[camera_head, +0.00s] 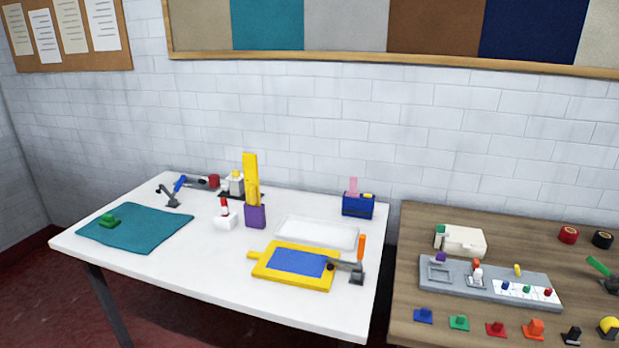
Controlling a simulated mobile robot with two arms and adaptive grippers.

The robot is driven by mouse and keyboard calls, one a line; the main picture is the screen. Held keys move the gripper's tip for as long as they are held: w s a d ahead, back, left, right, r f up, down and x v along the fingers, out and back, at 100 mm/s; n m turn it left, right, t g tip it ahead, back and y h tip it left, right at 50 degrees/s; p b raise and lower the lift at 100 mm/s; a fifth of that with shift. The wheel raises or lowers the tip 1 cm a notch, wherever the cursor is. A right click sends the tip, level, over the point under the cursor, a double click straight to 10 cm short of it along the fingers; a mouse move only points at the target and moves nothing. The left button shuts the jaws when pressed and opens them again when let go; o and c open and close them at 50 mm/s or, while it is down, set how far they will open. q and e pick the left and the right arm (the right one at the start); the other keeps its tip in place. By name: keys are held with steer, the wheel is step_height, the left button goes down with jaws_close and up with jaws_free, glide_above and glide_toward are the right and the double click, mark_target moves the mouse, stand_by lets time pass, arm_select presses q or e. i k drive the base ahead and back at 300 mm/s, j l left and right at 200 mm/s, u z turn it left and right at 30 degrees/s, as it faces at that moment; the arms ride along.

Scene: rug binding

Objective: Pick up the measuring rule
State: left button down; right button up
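A tall yellow strip (251,178), which looks like the measuring rule, stands upright in a purple holder (255,216) on the white table (190,275). Its lower end is hidden inside the holder. Neither of my grippers is in view.
A small white and red item (225,215) stands just left of the holder. A white tray (318,245), a yellow frame with a blue panel (296,263) and a blue box (358,205) are to the right. A teal cloth (140,235) lies left. A wooden table (415,275) adjoins at right.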

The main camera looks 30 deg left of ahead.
mark_target(250, 161)
steer(key=u, duration=1.3)
